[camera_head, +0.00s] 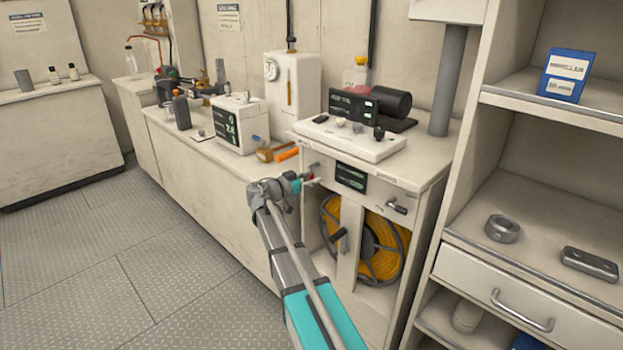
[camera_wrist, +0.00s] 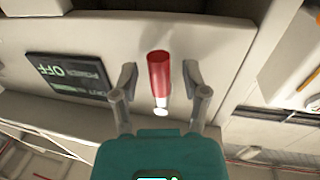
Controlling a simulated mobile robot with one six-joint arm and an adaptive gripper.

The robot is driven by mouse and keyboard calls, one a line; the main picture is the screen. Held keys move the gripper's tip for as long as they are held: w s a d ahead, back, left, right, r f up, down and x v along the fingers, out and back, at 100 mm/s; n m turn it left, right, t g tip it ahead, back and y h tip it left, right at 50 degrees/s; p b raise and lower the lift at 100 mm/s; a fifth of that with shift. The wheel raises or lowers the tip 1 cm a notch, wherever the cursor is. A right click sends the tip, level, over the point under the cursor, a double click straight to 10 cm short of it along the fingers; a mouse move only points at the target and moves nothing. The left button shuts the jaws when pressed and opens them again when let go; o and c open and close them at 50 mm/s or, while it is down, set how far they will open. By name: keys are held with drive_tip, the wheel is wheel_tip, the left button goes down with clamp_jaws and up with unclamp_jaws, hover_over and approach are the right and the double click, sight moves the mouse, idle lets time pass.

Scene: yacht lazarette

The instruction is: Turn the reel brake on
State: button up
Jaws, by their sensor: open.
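A red lever (camera_wrist: 159,72) with a pale tip sticks out from the cabinet front panel. It is also visible in the head view (camera_head: 313,181), small and partly beside my gripper. My gripper (camera_wrist: 160,82) is open, with one finger on each side of the lever and gaps showing on both sides. In the head view my gripper (camera_head: 298,185) is at the panel's left part. A dark display (camera_wrist: 68,76) beside the lever reads "OFF" upside down; it also shows in the head view (camera_head: 351,177). A yellow hose reel (camera_head: 382,248) sits in the open bay below. No brake label is readable.
A second handle (camera_head: 397,207) projects from the panel at right. An orange-handled tool (camera_head: 287,154) and a wooden-looking block (camera_head: 265,155) lie on the counter. A white box with knobs (camera_head: 350,137) stands on the cabinet top. Shelving (camera_head: 490,205) is at right. The floor at left is clear.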

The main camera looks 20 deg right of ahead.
clamp_jaws()
